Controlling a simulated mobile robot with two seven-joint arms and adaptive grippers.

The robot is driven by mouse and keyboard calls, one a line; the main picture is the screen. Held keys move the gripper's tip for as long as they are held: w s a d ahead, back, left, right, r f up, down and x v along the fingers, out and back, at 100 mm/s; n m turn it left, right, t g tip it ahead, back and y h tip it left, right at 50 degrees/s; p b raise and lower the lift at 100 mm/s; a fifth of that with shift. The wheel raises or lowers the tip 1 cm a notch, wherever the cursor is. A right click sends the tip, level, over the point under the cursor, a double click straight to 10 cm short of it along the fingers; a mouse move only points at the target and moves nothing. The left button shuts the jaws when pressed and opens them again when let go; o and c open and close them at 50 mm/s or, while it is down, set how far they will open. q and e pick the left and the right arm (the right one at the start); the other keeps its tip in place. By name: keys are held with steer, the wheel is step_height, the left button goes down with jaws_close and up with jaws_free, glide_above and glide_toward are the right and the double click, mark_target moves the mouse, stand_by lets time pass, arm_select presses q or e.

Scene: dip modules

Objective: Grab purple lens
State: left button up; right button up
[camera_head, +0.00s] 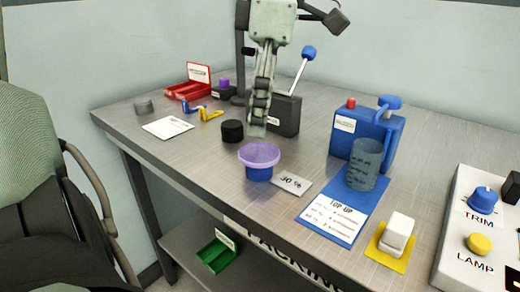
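A translucent purple piece (258,154) with a round rim sits at the top of a small blue cup (258,174) in the middle of the table. It is the most lens-like purple thing in view. A grey-green jointed gripper (258,131) hangs down from the top of the picture, behind and above the cup and apart from it. Its arm seems to lead off to the upper right, so I take it as my right one. Its fingers line up edge-on, so their opening is hidden, and nothing shows between them. My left gripper is not in view.
A "30 %" card (291,183) lies right of the cup, a black round piece (232,131) left of it. A dark lever box (284,116) stands behind. A glass cylinder (366,168) stands on a blue card at right. A chair-like shape (28,150) fills the left edge.

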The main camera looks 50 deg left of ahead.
mark_target(259, 152)
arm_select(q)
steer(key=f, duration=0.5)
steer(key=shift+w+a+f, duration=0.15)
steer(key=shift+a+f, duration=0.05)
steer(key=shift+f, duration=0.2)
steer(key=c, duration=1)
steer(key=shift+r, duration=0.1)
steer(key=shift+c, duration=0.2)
